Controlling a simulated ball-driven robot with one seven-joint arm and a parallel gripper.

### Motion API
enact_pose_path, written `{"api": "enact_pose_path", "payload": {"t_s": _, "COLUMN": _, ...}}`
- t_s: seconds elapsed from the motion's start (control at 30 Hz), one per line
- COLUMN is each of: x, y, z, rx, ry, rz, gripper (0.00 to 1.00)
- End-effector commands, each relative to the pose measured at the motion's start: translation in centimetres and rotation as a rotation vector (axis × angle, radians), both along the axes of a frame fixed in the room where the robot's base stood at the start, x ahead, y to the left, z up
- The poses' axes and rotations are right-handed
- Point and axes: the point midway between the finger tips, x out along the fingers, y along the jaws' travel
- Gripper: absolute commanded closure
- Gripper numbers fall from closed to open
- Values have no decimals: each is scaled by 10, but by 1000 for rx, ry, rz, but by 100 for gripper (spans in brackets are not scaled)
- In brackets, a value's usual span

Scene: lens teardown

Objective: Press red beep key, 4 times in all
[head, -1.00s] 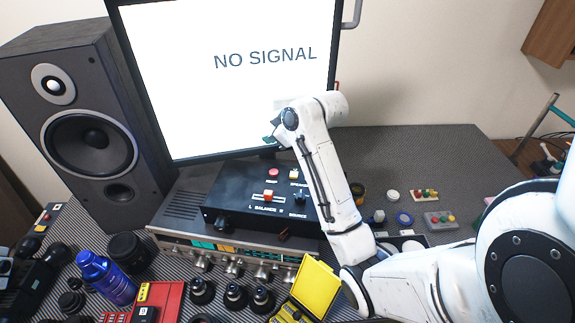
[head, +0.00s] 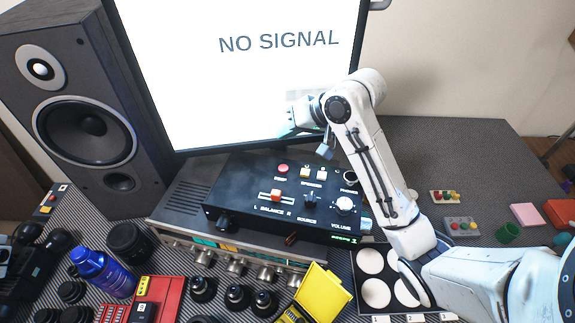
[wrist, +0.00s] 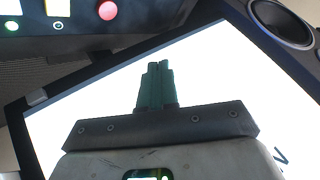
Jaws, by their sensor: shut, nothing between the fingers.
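The red beep key (head: 283,168) is a round button at the top left of a black control box (head: 262,222). It also shows in the wrist view (wrist: 108,10) at the top edge, up and to the left of my fingertips. My gripper (wrist: 158,65) has green fingers, which are closed together and empty. They are apart from the key, with the bright screen behind them in the wrist view. In the head view my wrist is in front of the lower right of the screen, above the box, and the fingers are hard to make out there.
The box also carries two pale speaker keys (head: 306,173), a red balance slider (head: 276,195), a source knob (head: 310,197) and a volume knob (head: 345,205). It rests on a silver receiver (head: 175,212). A monitor (head: 250,70) stands close behind, a speaker (head: 72,110) at left.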

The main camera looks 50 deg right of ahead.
Motion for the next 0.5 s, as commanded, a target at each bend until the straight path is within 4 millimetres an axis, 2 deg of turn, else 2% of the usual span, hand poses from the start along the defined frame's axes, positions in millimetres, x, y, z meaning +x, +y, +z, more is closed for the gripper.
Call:
{"api": "enact_pose_path", "payload": {"t_s": 0.27, "x": 0, "y": -1, "z": -3, "rx": -2, "ry": 0, "rz": 0, "gripper": 100}}
{"api": "enact_pose_path", "payload": {"t_s": 0.5, "x": 0, "y": -1, "z": -20, "rx": -3, "ry": -1, "rz": -1, "gripper": 100}}
